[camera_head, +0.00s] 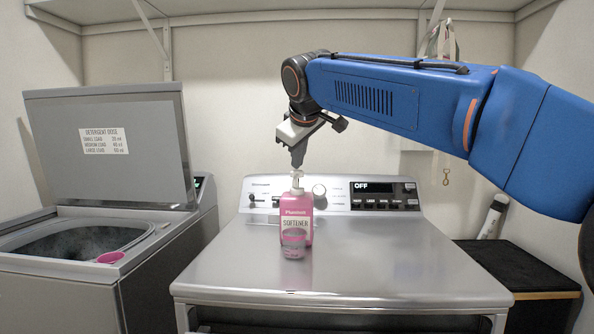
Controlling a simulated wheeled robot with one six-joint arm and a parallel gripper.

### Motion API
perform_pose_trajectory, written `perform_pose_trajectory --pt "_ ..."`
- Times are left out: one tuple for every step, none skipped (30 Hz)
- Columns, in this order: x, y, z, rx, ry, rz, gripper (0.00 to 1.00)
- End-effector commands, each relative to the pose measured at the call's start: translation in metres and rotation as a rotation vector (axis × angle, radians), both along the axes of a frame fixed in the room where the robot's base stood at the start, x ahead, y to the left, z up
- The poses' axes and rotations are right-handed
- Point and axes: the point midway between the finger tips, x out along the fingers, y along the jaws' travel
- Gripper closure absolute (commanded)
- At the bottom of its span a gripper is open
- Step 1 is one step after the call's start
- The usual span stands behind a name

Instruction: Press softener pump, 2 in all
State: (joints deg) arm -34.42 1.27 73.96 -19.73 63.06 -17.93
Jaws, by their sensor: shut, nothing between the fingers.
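A pink softener bottle (297,208) labelled "SOFTENER" stands upright on the silver machine's top (380,265). Its pale pump head (296,181) is at the top. My gripper (298,160) points down with its fingers shut and empty, directly above the pump in the picture. The tips are at or very near the pump head; I cannot tell whether they touch. A small clear cup (293,246) with a pinkish look stands in front of the bottle and hides its lower part.
A control panel (340,195) runs behind the bottle. The machine top around the softener is clear.

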Motion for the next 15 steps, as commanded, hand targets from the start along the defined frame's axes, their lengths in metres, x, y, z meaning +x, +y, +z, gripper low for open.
perform_pose_trajectory --pt "0.0001 0.0 -0.0009 -0.001 0.001 -0.001 1.0" --pt "0.0001 0.0 -0.0012 -0.001 0.001 -0.001 1.0" --pt "0.0001 0.0 -0.0016 -0.001 0.001 -0.001 1.0" --pt "0.0 0.0 -0.002 -0.001 0.001 -0.001 1.0" --pt "0.0001 0.0001 -0.0024 -0.001 0.001 -0.001 1.0" --pt "0.0001 0.0 -0.0028 -0.001 0.001 -0.001 1.0" --pt "0.0001 0.0 -0.0031 0.0 0.001 0.0 1.0" --pt "0.0 0.0 -0.0034 0.0 0.001 0.0 1.0" --pt "0.0001 0.0 -0.0038 0.0 0.001 0.0 1.0" --pt "0.0001 0.0 -0.0042 0.0 0.001 0.0 1.0" --pt "0.0 0.0 -0.0046 -0.001 0.002 -0.001 1.0" --pt "0.0001 0.0 -0.005 -0.001 0.002 -0.001 1.0" --pt "0.0001 0.0 -0.0054 -0.001 0.002 -0.001 1.0" --pt "0.0001 -0.0001 -0.0057 -0.001 0.002 -0.001 1.0" --pt "0.0 0.0 -0.0061 -0.001 0.002 -0.001 1.0"
